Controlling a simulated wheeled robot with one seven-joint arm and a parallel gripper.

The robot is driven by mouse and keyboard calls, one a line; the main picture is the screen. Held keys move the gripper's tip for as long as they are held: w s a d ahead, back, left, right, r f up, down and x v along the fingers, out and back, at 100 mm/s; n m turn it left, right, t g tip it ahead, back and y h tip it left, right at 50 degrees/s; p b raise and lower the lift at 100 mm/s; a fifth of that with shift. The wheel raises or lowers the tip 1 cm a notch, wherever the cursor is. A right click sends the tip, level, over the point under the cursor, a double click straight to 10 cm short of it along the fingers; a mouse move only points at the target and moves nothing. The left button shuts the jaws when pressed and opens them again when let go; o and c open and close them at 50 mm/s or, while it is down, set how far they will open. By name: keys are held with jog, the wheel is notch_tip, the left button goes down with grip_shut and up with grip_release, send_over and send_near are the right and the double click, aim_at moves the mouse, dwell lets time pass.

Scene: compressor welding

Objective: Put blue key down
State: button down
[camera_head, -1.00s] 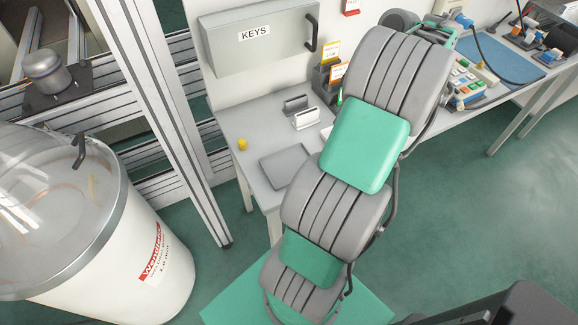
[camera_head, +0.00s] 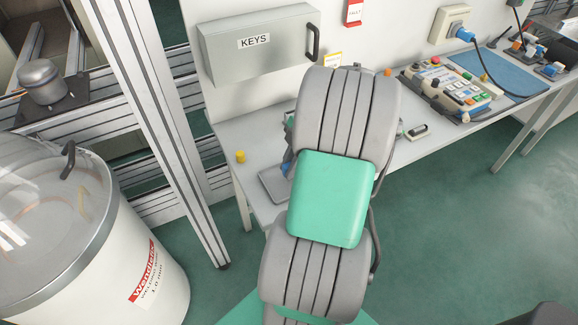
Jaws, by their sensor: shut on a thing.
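My gripper (camera_head: 289,150) is mostly hidden behind my arm, at the left side of the arm's upper links. It is shut on a small blue thing, the blue key (camera_head: 287,167), of which only a sliver shows. The key is over or at the right part of the flat grey tray (camera_head: 271,187) on the table. I cannot tell whether it touches the tray.
A yellow cylinder (camera_head: 240,156) stands on the table (camera_head: 232,130) left of the tray. The grey KEYS cabinet (camera_head: 262,48) hangs above. A control panel (camera_head: 447,86) and blue mat (camera_head: 492,74) lie at right. A drum (camera_head: 150,270) stands at left.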

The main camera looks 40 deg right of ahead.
jog(key=shift+f, duration=0.2)
jog(key=c, duration=1.3)
grip_release()
jog(key=shift+r, duration=0.1)
jog(key=shift+c, duration=0.2)
